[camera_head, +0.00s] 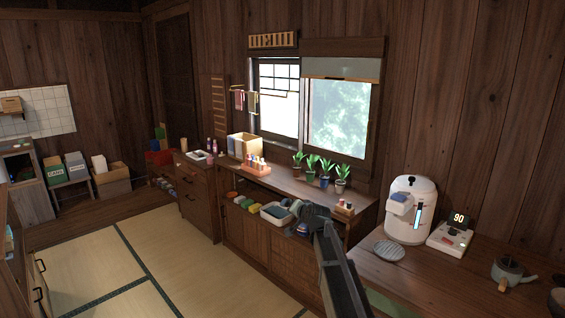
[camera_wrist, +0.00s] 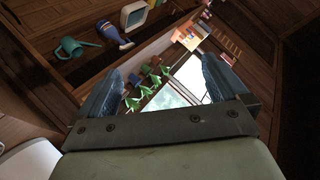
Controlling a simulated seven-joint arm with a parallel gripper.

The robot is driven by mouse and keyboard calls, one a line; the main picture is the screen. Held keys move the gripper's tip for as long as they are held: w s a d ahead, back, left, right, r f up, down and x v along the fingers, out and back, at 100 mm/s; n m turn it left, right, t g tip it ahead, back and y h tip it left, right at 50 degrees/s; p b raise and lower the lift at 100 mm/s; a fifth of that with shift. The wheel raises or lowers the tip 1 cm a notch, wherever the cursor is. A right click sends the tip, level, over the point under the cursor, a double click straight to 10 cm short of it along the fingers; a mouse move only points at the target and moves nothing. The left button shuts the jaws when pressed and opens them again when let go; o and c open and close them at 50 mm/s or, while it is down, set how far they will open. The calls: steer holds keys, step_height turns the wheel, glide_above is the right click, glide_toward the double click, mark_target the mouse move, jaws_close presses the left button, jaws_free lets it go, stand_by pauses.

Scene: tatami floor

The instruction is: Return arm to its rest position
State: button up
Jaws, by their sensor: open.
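My arm rises from the bottom of the head view, and my gripper (camera_head: 308,214) is in front of the window-side cabinet. In the wrist view, the two blue-grey fingers of my gripper (camera_wrist: 162,88) stand wide apart. Nothing is held between them; the potted plants and the window show in the gap, further off. The exact distance from my gripper to the cabinet is hard to tell.
Potted plants (camera_head: 325,170) line the cabinet top (camera_head: 287,182). A white water dispenser (camera_head: 409,215), a display device (camera_head: 450,238) and a grey teapot (camera_head: 509,270) stand on the right counter (camera_head: 400,282). The tatami floor (camera_head: 190,262) at left is clear.

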steer(key=s+d+f+n+g+h, duration=0.1)
steer(key=s+d+f+g, duration=0.15)
steer(key=s+f, duration=0.85)
steer(key=s+d+f+n+g, duration=0.1)
steer(key=s+d+f+g, duration=0.15)
steer(key=s+f, duration=0.9)
steer(key=s+d+f+g+h, duration=0.1)
steer(key=s+f+g, duration=0.3)
steer(key=f, duration=1.4)
steer(key=s+d+f+n+g, duration=0.1)
steer(key=s+f, duration=0.4)
steer(key=s, duration=0.9)
steer(key=s+d+f+n+g+h, duration=0.1)
steer(key=s+d+f+g, duration=0.2)
steer(key=s, duration=1.2)
steer(key=s+d+f+n+g+h, duration=0.1)
steer(key=s+f+g, duration=0.5)
steer(key=s, duration=0.8)
steer(key=shift+s+d+f, duration=0.35)
steer(key=shift+d, duration=0.35)
